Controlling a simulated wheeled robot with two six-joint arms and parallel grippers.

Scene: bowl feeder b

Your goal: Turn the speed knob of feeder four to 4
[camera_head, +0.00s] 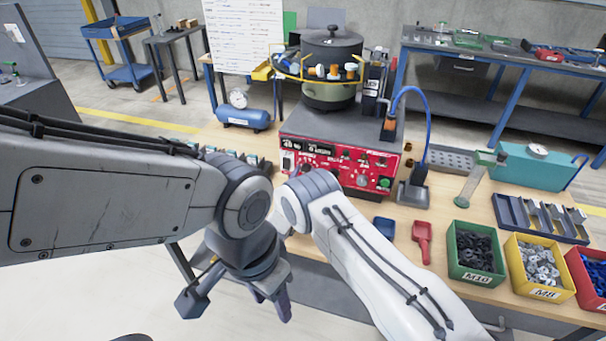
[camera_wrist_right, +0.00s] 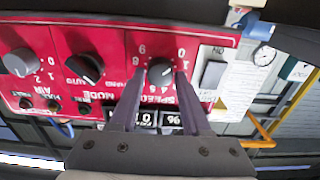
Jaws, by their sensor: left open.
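The feeder's red control panel (camera_head: 335,165) faces me below the bowl (camera_head: 330,92). In the right wrist view, which shows the panel upside down, the black speed knob (camera_wrist_right: 160,72) sits inside a printed number scale above the SPEED label. My right gripper (camera_wrist_right: 161,78) has one finger on each side of this knob, very close to it; I cannot tell whether the fingers touch it. The knob's pointer is too small to read. In the head view my arms hide the right gripper. My left gripper (camera_head: 272,302) is open and empty, low in front of the table.
The black mode knob (camera_wrist_right: 86,68) and grey air knob (camera_wrist_right: 20,62) are beside the speed knob. A red scoop (camera_head: 422,240) and green (camera_head: 476,252) and yellow (camera_head: 536,264) parts bins stand on the table at right.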

